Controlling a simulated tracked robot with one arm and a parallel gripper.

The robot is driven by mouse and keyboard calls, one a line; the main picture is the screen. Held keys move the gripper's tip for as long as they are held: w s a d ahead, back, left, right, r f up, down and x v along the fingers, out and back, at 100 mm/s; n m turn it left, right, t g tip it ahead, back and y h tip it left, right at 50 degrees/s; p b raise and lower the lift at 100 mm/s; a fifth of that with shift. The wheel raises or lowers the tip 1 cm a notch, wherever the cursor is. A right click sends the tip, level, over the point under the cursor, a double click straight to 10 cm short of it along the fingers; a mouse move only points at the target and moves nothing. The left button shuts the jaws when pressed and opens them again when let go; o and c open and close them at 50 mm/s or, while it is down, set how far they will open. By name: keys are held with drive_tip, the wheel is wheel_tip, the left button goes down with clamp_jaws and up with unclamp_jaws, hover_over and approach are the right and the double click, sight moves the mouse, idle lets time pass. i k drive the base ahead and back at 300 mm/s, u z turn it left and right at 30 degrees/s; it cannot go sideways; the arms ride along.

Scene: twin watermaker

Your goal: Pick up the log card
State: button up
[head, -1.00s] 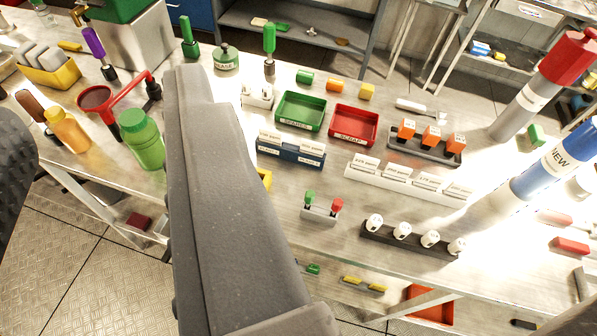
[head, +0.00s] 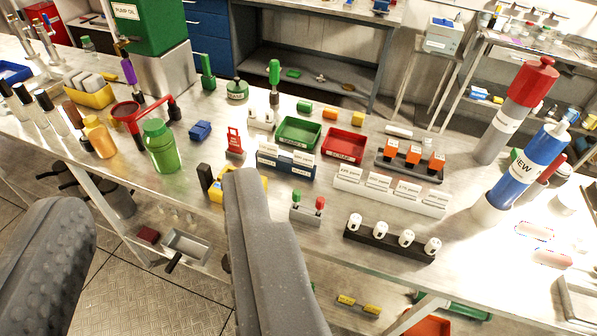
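I cannot tell for sure which card is the log card. White cards stand in a blue holder (head: 285,168) in the middle of the bench, with small print I cannot read. More white labelled cards stand in a pale rack (head: 388,195) to its right; some read in ppm. My gripper (head: 158,200) shows as two grey parts, a dimpled one at lower left and a long one at lower centre. They are wide apart with nothing held between them. The long part's tip lies in the picture just left of and below the blue holder and hides some of the bench.
Close to the blue holder stand a red tag stand (head: 234,143), a green tray (head: 298,133), a red tray (head: 343,144) and a small two-lever block (head: 307,207). A green bottle (head: 160,147) stands left. Tall red and blue cylinders (head: 527,172) stand right.

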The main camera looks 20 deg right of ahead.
sight(307, 159)
drive_tip(key=z, duration=0.1)
drive_tip(key=i, duration=0.9)
drive_tip(key=u, duration=0.1)
